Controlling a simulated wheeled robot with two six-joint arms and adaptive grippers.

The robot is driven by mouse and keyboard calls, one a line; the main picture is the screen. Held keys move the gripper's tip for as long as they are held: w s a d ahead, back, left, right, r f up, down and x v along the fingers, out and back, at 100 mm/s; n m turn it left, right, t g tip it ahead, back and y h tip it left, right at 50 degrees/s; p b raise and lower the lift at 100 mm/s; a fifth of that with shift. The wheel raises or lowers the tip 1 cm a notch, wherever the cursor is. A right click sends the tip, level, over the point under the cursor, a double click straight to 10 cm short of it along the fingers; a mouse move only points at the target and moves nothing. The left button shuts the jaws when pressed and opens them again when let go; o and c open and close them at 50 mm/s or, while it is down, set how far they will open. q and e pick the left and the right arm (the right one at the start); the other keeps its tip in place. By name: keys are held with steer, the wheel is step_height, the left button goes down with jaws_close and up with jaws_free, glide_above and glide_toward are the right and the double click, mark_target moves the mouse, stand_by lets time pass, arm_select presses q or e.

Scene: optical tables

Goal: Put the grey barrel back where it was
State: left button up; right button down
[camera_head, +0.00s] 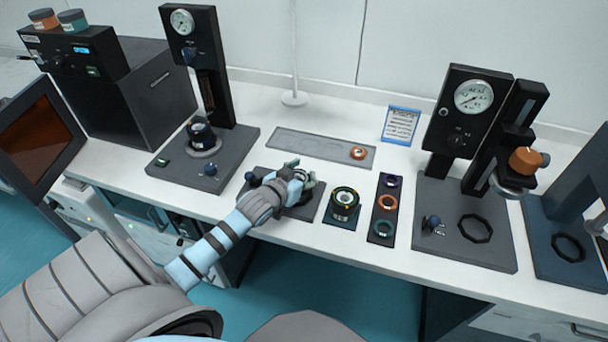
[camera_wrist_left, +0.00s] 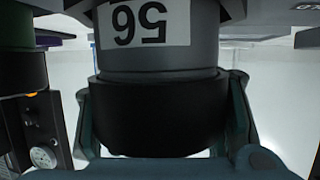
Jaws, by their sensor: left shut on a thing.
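My left gripper (camera_head: 303,176) reaches in from the left over a dark base plate (camera_head: 307,209) near the front of the bench. In the left wrist view its fingers (camera_wrist_left: 163,85) stand on both sides of a grey barrel (camera_wrist_left: 155,58), shut on its wide black band. The barrel carries a white label reading 56, upside down in that view. In the head view the gripper mostly hides the barrel, and I cannot tell whether it touches the plate. My right gripper is not in view.
To the right are a ringed part (camera_head: 344,203) and a dark strip (camera_head: 378,240) with three coloured rings. Behind lies a shallow grey tray (camera_head: 318,146) with an orange ring. Gauge stands rise at left (camera_head: 208,70) and right (camera_head: 470,110). A small sign (camera_head: 400,125) stands behind.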

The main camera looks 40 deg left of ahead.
arm_select(q)
steer(key=o, duration=1.6)
steer(key=shift+o, duration=0.2)
steer(key=p+v, duration=0.3)
steer(key=v, duration=0.9)
